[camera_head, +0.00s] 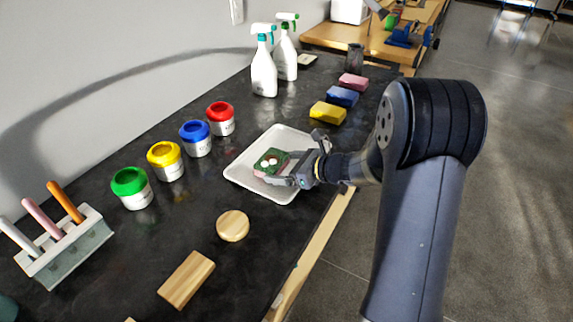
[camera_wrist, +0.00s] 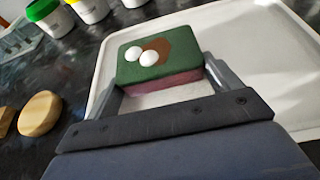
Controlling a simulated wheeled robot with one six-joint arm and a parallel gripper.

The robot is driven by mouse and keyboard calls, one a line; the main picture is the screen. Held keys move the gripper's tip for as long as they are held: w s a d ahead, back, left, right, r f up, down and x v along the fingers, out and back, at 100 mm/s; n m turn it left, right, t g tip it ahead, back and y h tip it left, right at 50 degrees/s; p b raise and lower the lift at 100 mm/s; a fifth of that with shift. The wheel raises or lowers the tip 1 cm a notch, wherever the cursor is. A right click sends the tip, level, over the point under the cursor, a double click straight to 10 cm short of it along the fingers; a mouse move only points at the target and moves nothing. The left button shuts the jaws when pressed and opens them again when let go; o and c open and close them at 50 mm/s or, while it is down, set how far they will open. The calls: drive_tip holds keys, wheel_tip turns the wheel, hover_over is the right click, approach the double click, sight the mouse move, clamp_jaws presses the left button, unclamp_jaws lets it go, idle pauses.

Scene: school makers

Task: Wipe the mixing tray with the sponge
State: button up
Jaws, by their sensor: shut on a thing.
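The mixing tray (camera_head: 239,174) is a shallow white tray with rounded corners on the dark table. It also fills much of the wrist view (camera_wrist: 275,65). The sponge (camera_head: 266,158) has a green top and a pink lower layer. In the wrist view the sponge (camera_wrist: 185,65) shows a brown patch and two white round spots on its top. My gripper (camera_head: 283,172) is shut on the sponge, one finger on each side, over the tray's inside. In the wrist view my gripper (camera_wrist: 165,83) spans the sponge. Whether the sponge's underside touches the tray is hidden.
Paint jars in green (camera_head: 132,187), yellow (camera_head: 165,160), blue (camera_head: 196,138) and red (camera_head: 221,118) line the tray's left. A wooden disc (camera_head: 232,226) and wooden block (camera_head: 186,279) lie in front. Yellow (camera_head: 328,112), blue (camera_head: 342,96) and pink (camera_head: 353,81) blocks and spray bottles (camera_head: 263,70) stand behind.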

drive_tip(key=shift+f, duration=0.1)
drive_tip(key=shift+w+d+p, duration=0.45)
drive_tip(key=shift+w+d, duration=0.35)
drive_tip(key=shift+w, duration=0.45)
drive_tip(key=shift+w+d+p, duration=0.4)
drive_tip(key=shift+w+d, duration=0.45)
drive_tip(key=shift+w, duration=0.4)
drive_tip(key=shift+w+d+p, duration=0.45)
drive_tip(key=shift+w+d, duration=0.35)
drive_tip(key=shift+w, duration=0.45)
drive_tip(key=shift+r+p, duration=2.55)
drive_tip(key=shift+r, duration=1.05)
